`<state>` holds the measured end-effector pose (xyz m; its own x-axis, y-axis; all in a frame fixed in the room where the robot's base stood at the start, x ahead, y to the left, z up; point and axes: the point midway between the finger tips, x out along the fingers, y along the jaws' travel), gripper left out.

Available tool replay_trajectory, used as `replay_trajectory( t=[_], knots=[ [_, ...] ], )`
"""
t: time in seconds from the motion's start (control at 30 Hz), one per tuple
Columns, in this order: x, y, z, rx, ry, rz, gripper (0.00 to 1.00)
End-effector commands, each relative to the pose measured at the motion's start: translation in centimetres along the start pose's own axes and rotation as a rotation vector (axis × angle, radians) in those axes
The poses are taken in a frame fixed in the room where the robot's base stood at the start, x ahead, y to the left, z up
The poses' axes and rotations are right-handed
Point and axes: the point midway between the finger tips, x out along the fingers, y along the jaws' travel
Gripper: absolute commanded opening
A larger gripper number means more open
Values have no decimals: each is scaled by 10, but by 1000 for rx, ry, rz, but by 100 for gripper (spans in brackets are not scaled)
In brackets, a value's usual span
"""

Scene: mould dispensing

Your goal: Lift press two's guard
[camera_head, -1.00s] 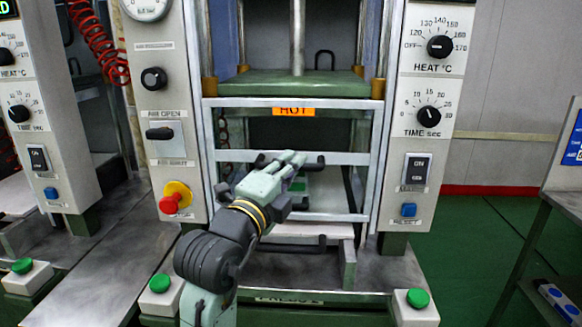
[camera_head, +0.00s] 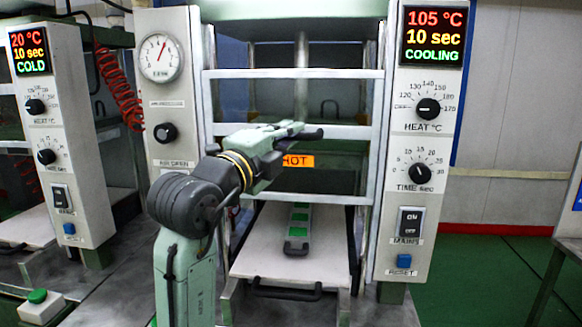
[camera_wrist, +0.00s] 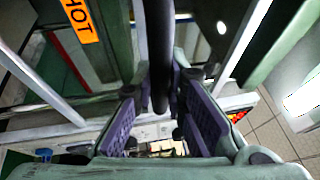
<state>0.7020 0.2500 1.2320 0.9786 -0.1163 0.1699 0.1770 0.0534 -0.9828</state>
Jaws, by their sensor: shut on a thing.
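Press two's guard (camera_head: 350,132) is a pale metal frame with several crossbars in front of the middle press. It stands raised, its lowest bar (camera_head: 330,200) just below the orange HOT label (camera_head: 298,161). The guard's black handle (camera_head: 312,134) is mostly hidden by my gripper (camera_head: 298,131). My gripper is shut on this handle. In the wrist view the dark handle bar (camera_wrist: 158,50) runs between the purple finger pads of my gripper (camera_wrist: 162,90). Below the guard, a pale sliding plate (camera_head: 262,245) carries a dark mould (camera_head: 298,228) with green parts.
The press display (camera_head: 434,36) reads 105 °C, 10 sec, COOLING. Control columns stand on both sides of the guard. Another press (camera_head: 80,130) at the left reads COLD. A black handle (camera_head: 287,291) fronts the plate. Green floor (camera_head: 470,260) lies open at the right.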

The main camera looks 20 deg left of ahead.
Motion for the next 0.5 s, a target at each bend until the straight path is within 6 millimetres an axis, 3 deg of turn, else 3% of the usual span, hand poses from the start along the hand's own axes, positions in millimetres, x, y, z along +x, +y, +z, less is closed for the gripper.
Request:
replay_trajectory(
  t=[0.03, 0.2, 0.5],
  knots=[
    [4, -23, 0, 5, 2, -3, 0],
    [9, -58, 4, 2, 1, -3, 0],
    [15, -85, 6, 1, 1, -1, 0]
  ],
)
